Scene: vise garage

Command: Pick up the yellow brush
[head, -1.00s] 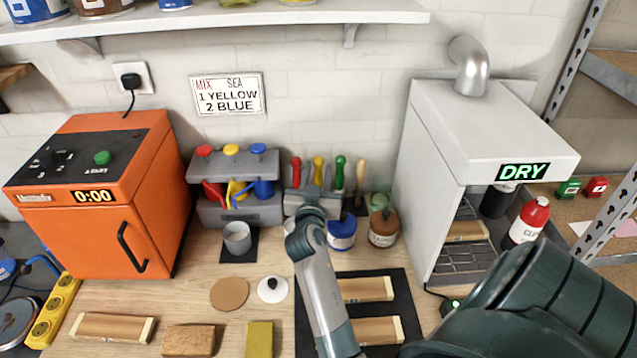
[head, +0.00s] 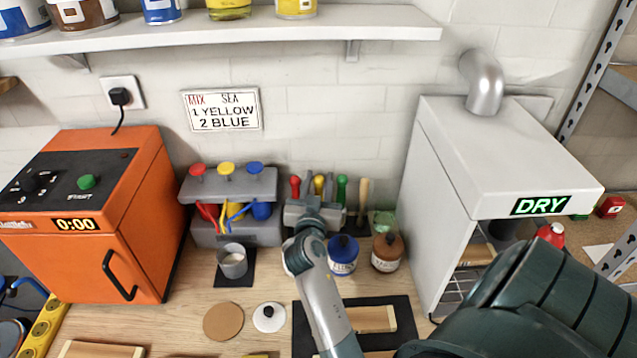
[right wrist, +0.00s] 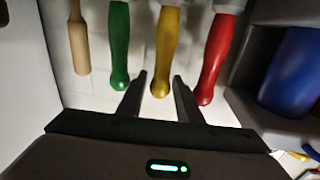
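The yellow brush (head: 319,184) stands in a rack at the back of the bench, between a red and a green handle. In the right wrist view its yellow handle (right wrist: 165,50) hangs down between the red handle (right wrist: 216,55) and the green handle (right wrist: 119,45). My right gripper (right wrist: 160,88) is open, its two dark fingertips on either side of the yellow handle's end, with gaps showing. My right gripper (head: 318,190) is in front of the rack in the head view and hides part of it. My left gripper is out of view.
A wooden handle (head: 362,194) stands right of the green one. A blue jar (head: 342,256) and a brown jar (head: 387,252) are right of my forearm. A grey dispenser (head: 228,185) and a cup (head: 233,262) are left. The white dryer (head: 440,190) stands right.

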